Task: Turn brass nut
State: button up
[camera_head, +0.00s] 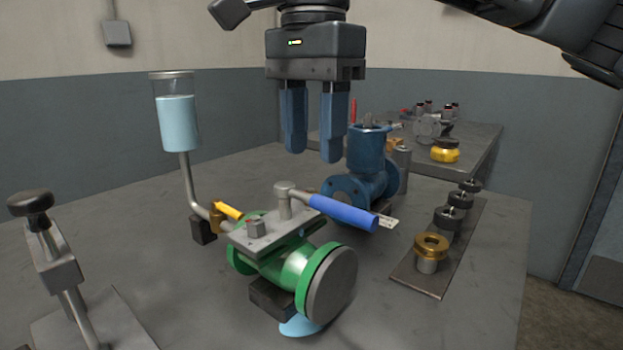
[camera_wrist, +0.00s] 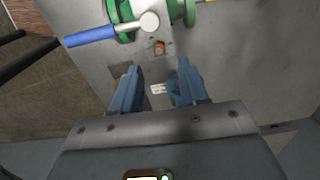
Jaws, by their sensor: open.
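A brass ring-shaped nut (camera_head: 431,245) sits on a short grey post at the near end of a dark plate (camera_head: 420,278), right of the valves. My gripper (camera_head: 312,150) is open and empty, pointing down above the bench, left of the nut and well apart from it. In the wrist view, my gripper (camera_wrist: 158,72) shows two parted blue fingers with nothing held between them. A white tag (camera_wrist: 161,89) shows in the gap, lower down.
A green valve (camera_head: 300,267) with a blue-sleeved lever (camera_head: 343,211) stands below my gripper. A blue valve (camera_head: 368,150) is behind it. Several black knobs (camera_head: 447,218) line the plate. A liquid-filled cylinder (camera_head: 178,122) on a bent pipe stands left. Bare bench lies right of the plate.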

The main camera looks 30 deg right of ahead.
aim_at(313, 191)
jog(key=shift+f+b, duration=0.4)
jog(key=shift+f, duration=2.2)
jog(key=shift+c, duration=0.4)
grip_shut()
